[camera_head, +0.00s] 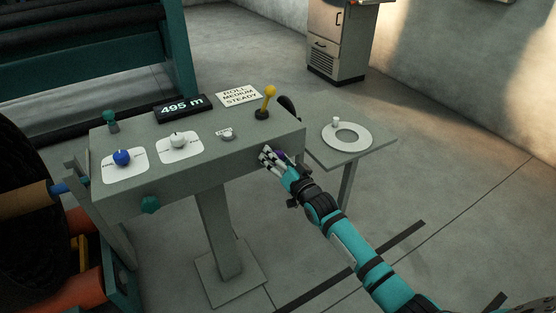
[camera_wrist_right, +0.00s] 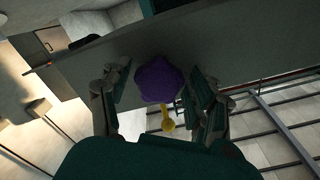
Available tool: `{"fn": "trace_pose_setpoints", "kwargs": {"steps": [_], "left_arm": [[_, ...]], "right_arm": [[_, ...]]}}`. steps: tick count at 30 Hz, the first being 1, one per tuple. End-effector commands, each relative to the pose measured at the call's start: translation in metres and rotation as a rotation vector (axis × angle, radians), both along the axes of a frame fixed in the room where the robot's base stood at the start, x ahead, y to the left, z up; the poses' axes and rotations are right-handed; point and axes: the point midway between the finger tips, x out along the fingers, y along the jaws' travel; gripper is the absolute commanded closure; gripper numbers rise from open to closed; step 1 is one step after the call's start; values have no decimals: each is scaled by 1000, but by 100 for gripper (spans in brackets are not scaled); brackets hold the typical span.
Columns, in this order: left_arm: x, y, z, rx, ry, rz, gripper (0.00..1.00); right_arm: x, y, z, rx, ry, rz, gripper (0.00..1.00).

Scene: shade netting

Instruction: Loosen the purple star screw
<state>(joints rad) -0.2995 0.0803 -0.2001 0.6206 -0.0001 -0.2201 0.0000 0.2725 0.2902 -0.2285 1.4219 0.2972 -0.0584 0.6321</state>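The purple star screw (camera_wrist_right: 158,80) shows in the wrist view as a lobed purple knob against a grey face. In the head view only a bit of purple (camera_head: 281,154) shows at the right end of the grey console, mostly hidden by my right gripper (camera_head: 272,158). In the wrist view my right gripper (camera_wrist_right: 160,98) has its fingers apart, one on each side of the knob. A narrow gap shows at the left finger; contact on the right side is unclear. My left gripper is out of view.
The console (camera_head: 217,160) carries a yellow lever (camera_head: 268,99), blue knob (camera_head: 122,157), white knob (camera_head: 179,140) and 495 m display (camera_head: 182,107). A yellow rounded piece (camera_wrist_right: 167,116) shows beside the screw.

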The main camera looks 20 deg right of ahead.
Motion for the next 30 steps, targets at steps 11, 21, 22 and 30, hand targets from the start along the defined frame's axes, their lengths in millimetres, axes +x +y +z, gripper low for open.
{"fn": "trace_pose_setpoints", "kwargs": {"steps": [11, 21, 22, 30], "left_arm": [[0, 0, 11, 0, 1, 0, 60], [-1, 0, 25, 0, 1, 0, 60], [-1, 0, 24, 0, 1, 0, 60], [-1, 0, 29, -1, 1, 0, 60]], "right_arm": [[-11, -2, 1, 0, 4, 0, 39], [-30, -5, 0, 1, 3, -1, 39], [-30, -5, -1, 1, 2, 0, 39], [-30, -5, 1, 147, 28, 0, 39]]}}
